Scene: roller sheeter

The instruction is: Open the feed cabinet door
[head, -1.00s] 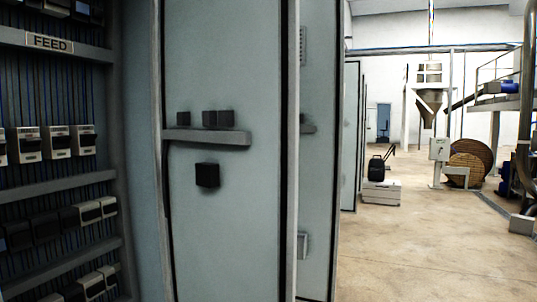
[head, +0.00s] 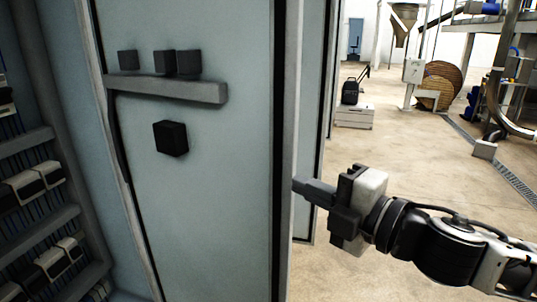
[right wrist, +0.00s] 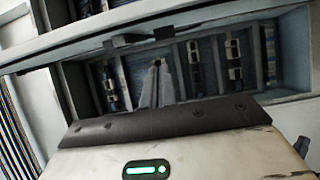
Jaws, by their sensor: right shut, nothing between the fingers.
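The feed cabinet door (head: 215,215) stands open in the head view, with its inner face toward me, a grey bar (head: 170,88) and a black block (head: 171,138) on it. The open cabinet interior (head: 35,190), with rows of breakers, is at left. My right gripper (head: 300,187) is shut and empty. Its fingertips are at the door's free edge, on the right side; whether they touch it I cannot tell. In the right wrist view the closed fingers (right wrist: 157,85) point toward breaker rows (right wrist: 232,60) inside a cabinet. My left gripper is not in view.
Another cabinet panel (head: 308,90) stands behind the door. The concrete floor (head: 385,150) to the right is mostly open. A white box with a black case (head: 353,115) on it, a large wooden reel (head: 440,85) and pipework stand farther back.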

